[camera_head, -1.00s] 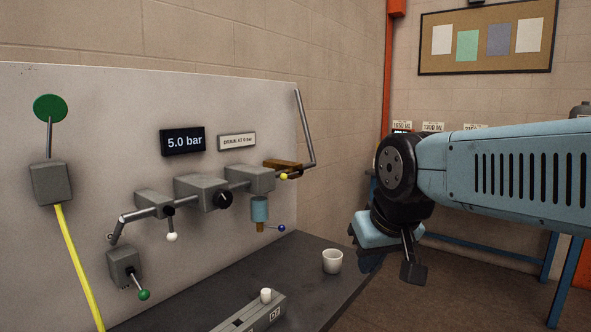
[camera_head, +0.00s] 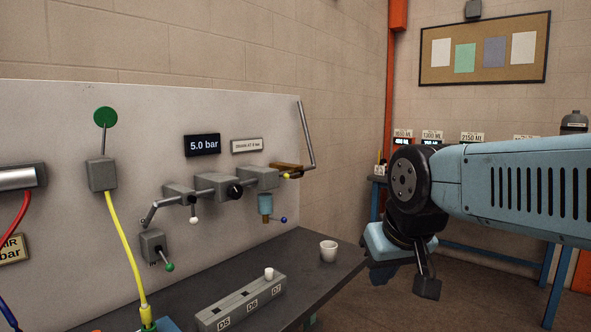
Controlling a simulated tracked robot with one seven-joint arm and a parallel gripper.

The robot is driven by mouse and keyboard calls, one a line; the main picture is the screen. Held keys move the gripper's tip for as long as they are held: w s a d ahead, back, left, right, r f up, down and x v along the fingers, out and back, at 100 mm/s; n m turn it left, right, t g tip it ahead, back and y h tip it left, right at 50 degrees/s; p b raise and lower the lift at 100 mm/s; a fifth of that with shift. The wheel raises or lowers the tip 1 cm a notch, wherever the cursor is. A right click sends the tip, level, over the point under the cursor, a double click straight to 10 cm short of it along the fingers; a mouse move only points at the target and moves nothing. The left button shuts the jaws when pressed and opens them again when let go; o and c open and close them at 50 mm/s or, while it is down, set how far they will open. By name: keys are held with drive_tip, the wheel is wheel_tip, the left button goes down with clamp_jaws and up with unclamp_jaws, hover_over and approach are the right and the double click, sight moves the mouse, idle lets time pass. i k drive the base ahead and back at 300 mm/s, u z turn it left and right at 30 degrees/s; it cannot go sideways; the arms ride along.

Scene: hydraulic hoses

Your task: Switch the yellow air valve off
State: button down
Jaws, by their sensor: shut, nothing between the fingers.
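A grey valve box (camera_head: 102,174) on the panel at left has a yellow hose (camera_head: 123,240) running down from it. Its lever (camera_head: 104,138) stands straight up and ends in a round green disc (camera_head: 105,117). Another small lever with a yellow knob (camera_head: 285,175) sits at the right end of the pipe row, by a brown block. I cannot tell from labels which one is the air valve. My gripper (camera_head: 427,288) is shut and empty at the right, pointing down, well apart from the panel and both levers.
A display (camera_head: 202,145) reads 5.0 bar. Below the panel, a dark bench (camera_head: 310,258) holds a white cup (camera_head: 328,251) and a grey slotted block (camera_head: 240,303). White-, green- and blue-knobbed levers stick out from the panel. A blue-framed table stands behind my arm.

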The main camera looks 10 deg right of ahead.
sight(286, 176)
drive_tip(key=u, duration=0.15)
drive_tip(key=i, duration=0.9)
drive_tip(key=z, duration=0.05)
